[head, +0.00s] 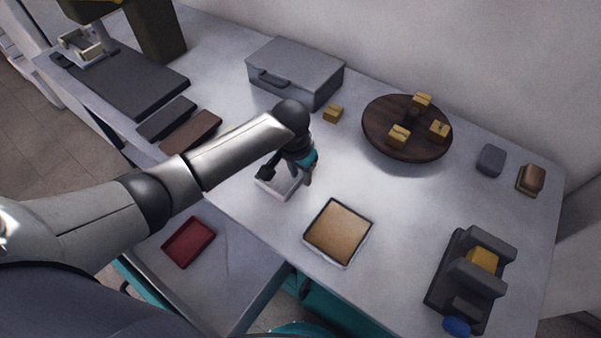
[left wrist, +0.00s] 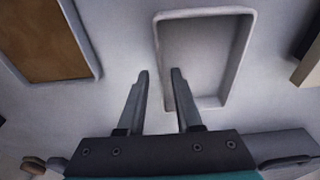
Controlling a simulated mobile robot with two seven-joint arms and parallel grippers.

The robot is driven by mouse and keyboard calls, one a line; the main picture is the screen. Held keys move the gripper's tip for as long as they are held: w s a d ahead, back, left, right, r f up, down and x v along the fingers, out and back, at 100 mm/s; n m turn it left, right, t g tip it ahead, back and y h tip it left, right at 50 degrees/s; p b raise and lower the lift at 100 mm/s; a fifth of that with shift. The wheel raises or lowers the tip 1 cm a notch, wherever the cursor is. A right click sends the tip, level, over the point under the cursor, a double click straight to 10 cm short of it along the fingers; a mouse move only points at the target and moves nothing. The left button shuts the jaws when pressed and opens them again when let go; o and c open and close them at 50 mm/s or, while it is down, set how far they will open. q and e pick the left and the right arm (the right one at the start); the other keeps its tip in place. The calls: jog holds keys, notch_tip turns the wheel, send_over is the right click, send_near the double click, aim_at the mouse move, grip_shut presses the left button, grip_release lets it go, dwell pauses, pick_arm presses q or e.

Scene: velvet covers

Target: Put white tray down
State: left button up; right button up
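The white tray (head: 291,188) is small, shallow and empty. It appears to rest on the grey worktop near the front edge, left of a framed tan board; my left gripper partly hides it in the head view. In the left wrist view the white tray (left wrist: 245,52) lies just beyond the fingers. My left gripper (head: 283,180) points down at the tray. In the left wrist view its fingers (left wrist: 160,74) are apart, one on each side of the tray's near side wall, with visible gaps. My right gripper is not in view.
The tan board in a white tray (head: 338,232) lies close by. A grey case (head: 295,72), a round brown stand (head: 407,128) with yellow blocks and a dark fixture (head: 470,280) stand around. A red tray (head: 188,242) lies on a lower surface. The worktop's middle is clear.

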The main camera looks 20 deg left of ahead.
pick_arm(q)
notch_tip(320, 180, up, 12)
jog(key=s+p, duration=0.1)
jog(key=p, duration=0.2)
jog(key=shift+s+a, duration=0.3)
